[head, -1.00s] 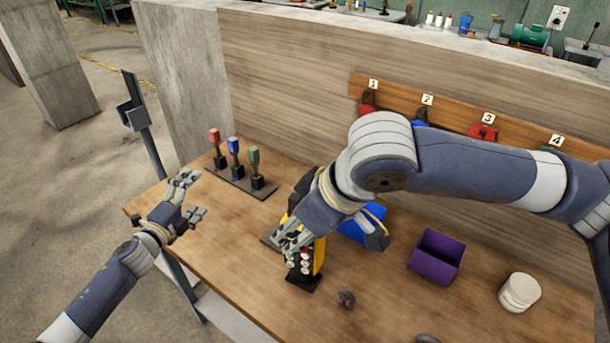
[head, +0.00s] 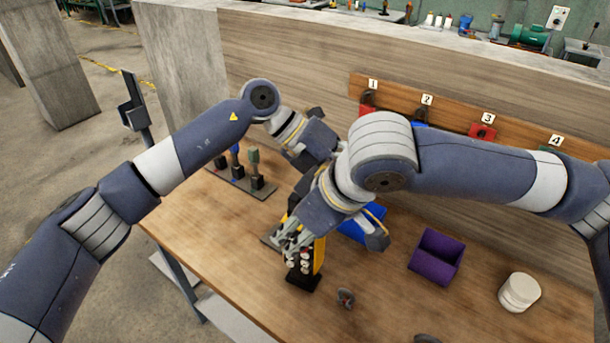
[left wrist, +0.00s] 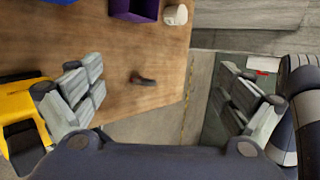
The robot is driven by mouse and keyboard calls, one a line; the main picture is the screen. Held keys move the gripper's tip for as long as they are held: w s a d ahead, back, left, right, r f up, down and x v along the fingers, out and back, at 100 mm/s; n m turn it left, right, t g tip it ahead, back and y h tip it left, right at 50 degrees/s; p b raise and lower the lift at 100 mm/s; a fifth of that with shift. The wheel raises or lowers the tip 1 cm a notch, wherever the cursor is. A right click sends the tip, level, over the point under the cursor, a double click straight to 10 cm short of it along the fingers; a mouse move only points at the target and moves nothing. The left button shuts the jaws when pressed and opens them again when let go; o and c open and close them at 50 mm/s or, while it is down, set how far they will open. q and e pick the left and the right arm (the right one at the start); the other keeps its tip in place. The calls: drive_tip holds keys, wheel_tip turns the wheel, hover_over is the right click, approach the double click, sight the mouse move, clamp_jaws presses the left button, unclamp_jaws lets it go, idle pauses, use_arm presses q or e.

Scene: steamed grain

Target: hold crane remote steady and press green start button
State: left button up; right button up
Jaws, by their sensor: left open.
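The yellow-and-black crane remote (head: 318,256) stands on the wooden table in the head view, its face showing several light and red buttons. I cannot make out a green one. My right gripper (head: 289,234) is at its upper left side with fingers against or just in front of it; its grip is unclear. My left gripper (head: 318,155) is behind the right wrist, its fingertips largely hidden there. In the left wrist view the left gripper (left wrist: 160,98) is open and empty, with a yellow body (left wrist: 18,105), probably the remote, beside its left finger.
A blue bin (head: 358,228) is behind the remote. A purple bin (head: 436,257) and a white canister (head: 519,292) stand to the right. A small dark object (head: 345,298) lies in front. Levers (head: 255,168) stand at the left. Numbered hooks line the back wall.

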use_arm(q)
drive_tip(key=a+r+t+y, duration=0.2)
drive_tip(key=a+y, duration=0.8)
drive_tip(key=f, duration=1)
drive_tip(key=shift+w+d+f, duration=0.1)
drive_tip(key=shift+d+f, duration=0.1)
drive_tip(key=shift+f, duration=0.2)
drive_tip(key=c, duration=1.6)
use_arm(e)
drive_tip(key=shift+c, duration=0.5)
clamp_jaws()
